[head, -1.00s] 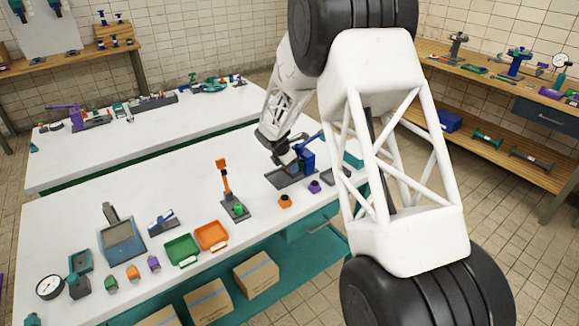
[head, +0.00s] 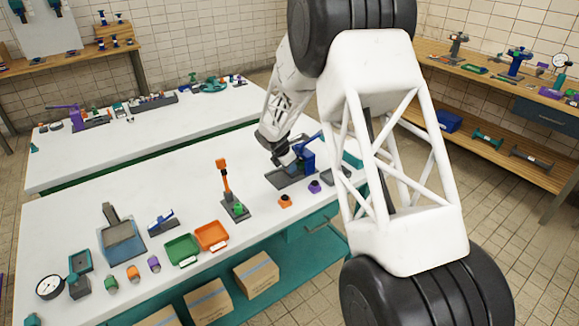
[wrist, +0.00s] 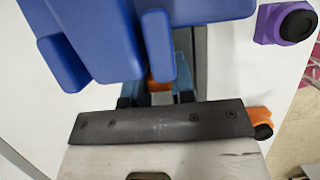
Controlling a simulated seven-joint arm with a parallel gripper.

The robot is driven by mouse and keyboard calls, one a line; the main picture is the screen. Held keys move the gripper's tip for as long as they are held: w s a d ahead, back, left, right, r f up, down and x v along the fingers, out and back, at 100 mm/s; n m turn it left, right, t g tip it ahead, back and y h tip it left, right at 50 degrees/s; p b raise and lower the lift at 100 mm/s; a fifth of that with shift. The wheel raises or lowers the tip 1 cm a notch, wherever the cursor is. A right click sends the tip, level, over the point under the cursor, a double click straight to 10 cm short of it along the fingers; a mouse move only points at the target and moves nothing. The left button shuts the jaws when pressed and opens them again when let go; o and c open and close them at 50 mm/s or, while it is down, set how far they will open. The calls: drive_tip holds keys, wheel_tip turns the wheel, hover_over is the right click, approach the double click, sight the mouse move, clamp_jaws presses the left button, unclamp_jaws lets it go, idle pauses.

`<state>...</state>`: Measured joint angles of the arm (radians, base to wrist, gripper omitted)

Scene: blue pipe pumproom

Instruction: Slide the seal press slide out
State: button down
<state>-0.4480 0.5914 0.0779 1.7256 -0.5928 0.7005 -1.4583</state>
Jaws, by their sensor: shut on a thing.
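The seal press is a blue device (head: 308,152) on a dark grey base (head: 283,181) at the right end of the near white bench. Its blue body (wrist: 95,35) fills the upper left of the wrist view. My gripper (head: 290,160) is at the left side of the press, low over the base. In the wrist view my gripper (wrist: 158,77) has its two bluish fingers shut on a small orange part (wrist: 159,85), which looks like the slide's grip. The blue body hides the fingertips and most of the slide.
A purple block with a black top (wrist: 285,22) and an orange one (wrist: 262,120) stand close by on the bench. An orange-handled press (head: 228,185) stands to the left. Green (head: 183,262) and orange trays (head: 211,248) lie farther left.

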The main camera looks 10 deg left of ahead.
drive_tip(key=s+a, duration=0.7)
drive_tip(key=c, duration=1)
unclamp_jaws()
drive_tip(key=shift+o, duration=0.2)
drive_tip(key=shift+r, duration=0.15)
drive_tip(key=v, duration=0.7)
drive_tip(key=shift+r, duration=0.25)
